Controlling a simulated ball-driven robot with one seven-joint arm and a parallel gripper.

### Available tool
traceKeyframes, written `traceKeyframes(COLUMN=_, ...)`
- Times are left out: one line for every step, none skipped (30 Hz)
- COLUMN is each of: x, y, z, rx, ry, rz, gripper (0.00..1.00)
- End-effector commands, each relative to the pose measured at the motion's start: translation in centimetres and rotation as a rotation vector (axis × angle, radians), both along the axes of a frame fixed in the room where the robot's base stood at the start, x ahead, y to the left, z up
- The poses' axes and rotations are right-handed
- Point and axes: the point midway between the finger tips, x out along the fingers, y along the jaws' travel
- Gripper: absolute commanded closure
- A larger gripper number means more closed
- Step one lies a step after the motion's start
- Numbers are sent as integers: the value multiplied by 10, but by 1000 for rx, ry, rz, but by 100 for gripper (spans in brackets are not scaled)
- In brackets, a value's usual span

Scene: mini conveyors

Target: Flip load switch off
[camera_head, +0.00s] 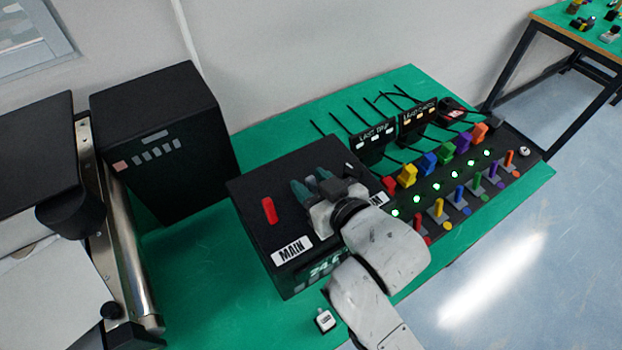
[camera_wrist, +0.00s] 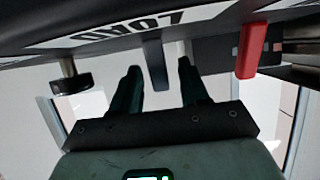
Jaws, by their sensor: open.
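The load switch is a dark grey-blue lever (camera_wrist: 156,68) in the wrist view, beside the white LOAD label (camera_wrist: 110,34). My gripper (camera_wrist: 160,80) is open, with one dark green finger on each side of this lever. I see gaps between the lever and both fingers, so it is not gripped. In the head view my gripper (camera_head: 309,184) is over the top of the black switch box (camera_head: 250,185) and hides the load lever. A small part of a white label (camera_head: 377,199) shows behind my wrist.
A red lever (camera_head: 269,210) stands by the MAIN label (camera_head: 292,250) on the same box; it also shows in the wrist view (camera_wrist: 250,50). Right of the box is a panel with coloured plugs, small levers and lit green lamps (camera_head: 441,199). A dark box (camera_head: 165,120) stands left.

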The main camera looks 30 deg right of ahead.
Motion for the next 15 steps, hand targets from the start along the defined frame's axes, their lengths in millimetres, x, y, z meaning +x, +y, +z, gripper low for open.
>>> traceKeyframes(x=4, y=0, z=0, rx=0, ry=-2, rz=0, gripper=55)
traceKeyframes(x=5, y=0, z=-1, rx=0, ry=-2, rz=0, gripper=55)
traceKeyframes(x=6, y=0, z=-2, rx=0, ry=-1, rz=0, gripper=55)
traceKeyframes(x=6, y=0, z=-2, rx=0, ry=-1, rz=0, gripper=55)
traceKeyframes(x=7, y=0, z=-3, rx=0, ry=-1, rz=0, gripper=55)
traceKeyframes(x=7, y=0, z=-3, rx=1, ry=-1, rz=0, gripper=55)
traceKeyframes(x=7, y=0, z=-3, rx=1, ry=-1, rz=0, gripper=55)
traceKeyframes(x=7, y=0, z=-3, rx=1, ry=-1, rz=0, gripper=55)
traceKeyframes(x=7, y=0, z=-3, rx=1, ry=-1, rz=0, gripper=55)
traceKeyframes(x=7, y=0, z=-3, rx=1, ry=-1, rz=0, gripper=55)
traceKeyframes(x=7, y=0, z=-3, rx=1, ry=-1, rz=0, gripper=55)
traceKeyframes(x=7, y=0, z=-3, rx=1, ry=-1, rz=0, gripper=56)
traceKeyframes(x=7, y=0, z=-3, rx=1, ry=-1, rz=0, gripper=59)
traceKeyframes(x=7, y=0, z=-3, rx=1, ry=-1, rz=0, gripper=62)
traceKeyframes(x=7, y=0, z=-3, rx=1, ry=-1, rz=0, gripper=66)
